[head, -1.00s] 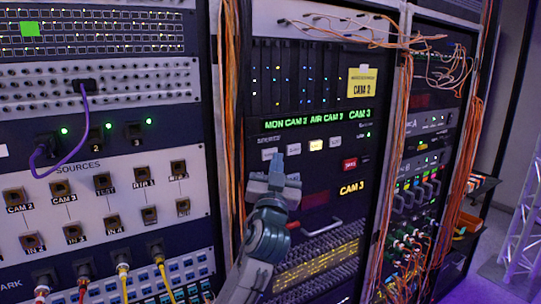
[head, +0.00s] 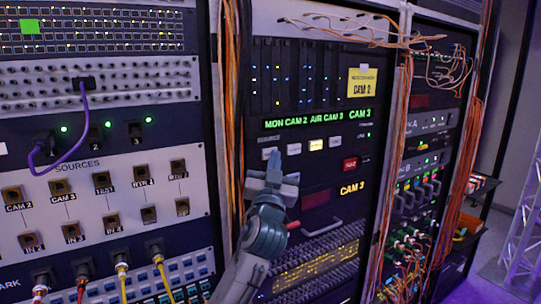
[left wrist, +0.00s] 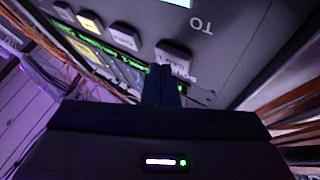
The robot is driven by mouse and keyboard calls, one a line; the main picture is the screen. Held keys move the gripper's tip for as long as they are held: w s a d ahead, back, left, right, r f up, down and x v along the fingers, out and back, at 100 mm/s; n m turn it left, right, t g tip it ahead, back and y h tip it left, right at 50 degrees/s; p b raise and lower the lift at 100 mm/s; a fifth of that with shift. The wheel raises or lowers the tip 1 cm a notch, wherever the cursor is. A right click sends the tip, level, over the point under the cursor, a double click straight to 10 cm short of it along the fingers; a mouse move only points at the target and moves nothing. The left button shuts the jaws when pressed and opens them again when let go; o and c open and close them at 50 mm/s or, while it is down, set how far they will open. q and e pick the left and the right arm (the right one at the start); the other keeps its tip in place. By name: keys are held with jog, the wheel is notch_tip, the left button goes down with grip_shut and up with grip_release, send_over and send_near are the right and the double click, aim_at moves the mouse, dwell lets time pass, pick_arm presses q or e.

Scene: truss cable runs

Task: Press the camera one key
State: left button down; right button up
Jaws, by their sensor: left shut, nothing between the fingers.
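A row of small keys sits under the green text strip on the middle rack's panel. The leftmost key (head: 269,153) is pale and lies at my left gripper's tips; I take it for camera one, but its label is unreadable. The second key (head: 293,149) is pale, the third key (head: 316,144) glows yellow, and a fourth key (head: 335,141) is pale. My left gripper (head: 273,164) is shut and empty. In the left wrist view its fingertips (left wrist: 161,82) are beside the nearest pale key (left wrist: 174,54). I cannot tell whether they touch it.
A red key (head: 350,164) is right of and below the row. A handle (head: 322,228) projects lower down. Orange cables (head: 231,120) hang left of the panel, and more cables (head: 397,130) hang right. A purple cable (head: 85,125) loops across the left rack.

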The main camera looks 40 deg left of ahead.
pick_arm(q)
jog(key=shift+w+a, duration=0.1)
jog(key=shift+a, duration=0.2)
dwell(0.4)
jog(key=shift+d, duration=0.1)
jog(key=shift+s+d, duration=0.35)
jog(key=shift+d, duration=0.35)
jog(key=shift+s+d+p, duration=0.1)
jog(key=shift+s+d, duration=0.2)
jog(key=shift+d, duration=0.45)
jog(key=shift+s+d+p, duration=0.15)
jog(key=shift+s+d, duration=0.2)
jog(key=shift+d, duration=0.45)
jog(key=shift+s+d+p, duration=0.1)
jog(key=shift+s+d, duration=0.2)
jog(key=shift+d, duration=0.45)
